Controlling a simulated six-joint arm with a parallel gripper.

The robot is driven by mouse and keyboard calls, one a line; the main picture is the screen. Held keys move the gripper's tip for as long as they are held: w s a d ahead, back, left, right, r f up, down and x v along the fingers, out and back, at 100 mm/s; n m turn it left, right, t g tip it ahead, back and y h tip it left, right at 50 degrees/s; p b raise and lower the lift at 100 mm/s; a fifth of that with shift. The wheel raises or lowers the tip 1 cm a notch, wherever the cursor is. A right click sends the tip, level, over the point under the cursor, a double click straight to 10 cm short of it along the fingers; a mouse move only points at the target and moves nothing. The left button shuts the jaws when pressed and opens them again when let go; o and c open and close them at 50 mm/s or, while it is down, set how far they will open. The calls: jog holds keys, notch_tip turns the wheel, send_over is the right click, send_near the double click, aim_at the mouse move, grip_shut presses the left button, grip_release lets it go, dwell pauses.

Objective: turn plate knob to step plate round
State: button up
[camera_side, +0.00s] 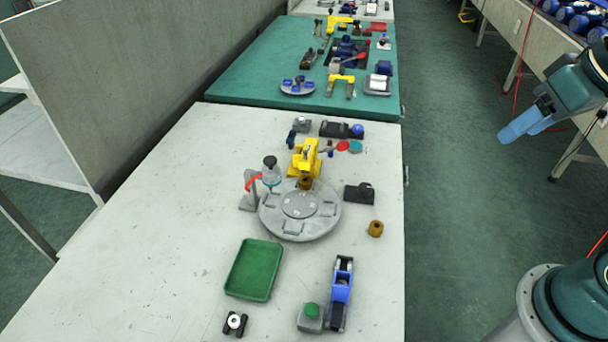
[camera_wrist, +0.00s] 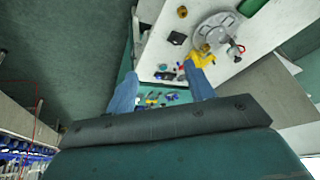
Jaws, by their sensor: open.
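A round grey plate (camera_side: 300,230) with a raised centre disc and several shallow pockets lies on the pale table. A brown-gold piece (camera_side: 305,184) sits at its far edge, below a yellow press (camera_side: 304,158). I cannot tell which part is the plate's knob; a black block with a rounded top (camera_side: 360,194) stands right of the plate. My gripper (camera_side: 511,134) is open and empty, off to the right, beyond the table edge and well apart from the plate. In the wrist view the plate (camera_wrist: 203,26) shows at upper right, beyond my spread blue fingers.
A grey stand with a red lever (camera_side: 252,182) stands left of the plate. A green tray (camera_side: 254,270), a blue-and-black device (camera_side: 340,292) and a green-button box (camera_side: 311,314) lie nearer. A loose brown-gold piece (camera_side: 375,229) lies to the right. The table's left side is clear.

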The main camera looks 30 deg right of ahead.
jog(key=w+m+g, duration=0.1)
jog(key=w+m, duration=0.3)
jog(key=w, duration=0.4)
jog(key=m+g, duration=0.4)
jog(key=m, duration=0.8)
send_over(365, 187)
notch_tip(365, 187, down, 16)
jog(key=shift+d+f, duration=0.1)
jog(key=shift+f, duration=0.05)
jog(key=shift+f, duration=0.1)
notch_tip(365, 187, down, 14)
jog(key=shift+r, duration=0.25)
